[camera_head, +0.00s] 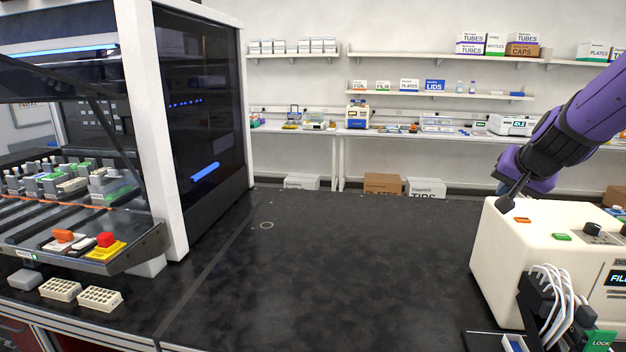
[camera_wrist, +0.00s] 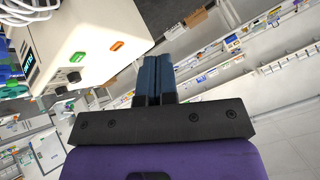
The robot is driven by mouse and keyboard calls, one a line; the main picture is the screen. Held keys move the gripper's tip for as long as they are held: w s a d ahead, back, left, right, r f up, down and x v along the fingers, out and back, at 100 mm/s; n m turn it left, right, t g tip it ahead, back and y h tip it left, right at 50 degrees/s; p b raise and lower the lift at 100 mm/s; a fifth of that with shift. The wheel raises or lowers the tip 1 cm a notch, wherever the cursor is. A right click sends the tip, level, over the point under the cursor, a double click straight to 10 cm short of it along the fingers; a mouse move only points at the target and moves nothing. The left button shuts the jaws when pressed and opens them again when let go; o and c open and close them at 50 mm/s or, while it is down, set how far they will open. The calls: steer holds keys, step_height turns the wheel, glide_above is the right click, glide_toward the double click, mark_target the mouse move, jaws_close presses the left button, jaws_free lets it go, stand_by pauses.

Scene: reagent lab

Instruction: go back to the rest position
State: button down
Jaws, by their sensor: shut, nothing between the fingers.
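My gripper (camera_head: 508,203) is at the right of the head view, at the end of my purple arm. It points down and left, and its tip overlaps the top left edge of a cream dispenser machine (camera_head: 492,250); I cannot tell whether they touch. In the wrist view my gripper (camera_wrist: 157,58) shows two dark blue fingers side by side, closed together with nothing between them. The dispenser (camera_wrist: 88,40) is beside the fingers on the left there, with its orange and green buttons visible.
The black bench top (camera_head: 330,270) is clear in the middle. A dark-windowed cabinet (camera_head: 200,120) stands at the left, with an open instrument deck (camera_head: 80,215) and white tube racks (camera_head: 100,298) near it. White tubing (camera_head: 562,295) hangs at the dispenser's front. Shelves (camera_head: 440,95) line the back wall.

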steer(key=s+a+r+n+g+y, duration=0.1)
steer(key=s+a+r+n, duration=0.3)
steer(key=s+a, duration=0.6)
steer(key=s+a+n+g, duration=0.2)
steer(key=s+a+n, duration=0.1)
steer(key=s, duration=1.2)
steer(key=shift+f+n, duration=0.25)
steer(key=shift+n, duration=0.25)
stand_by(4.3)
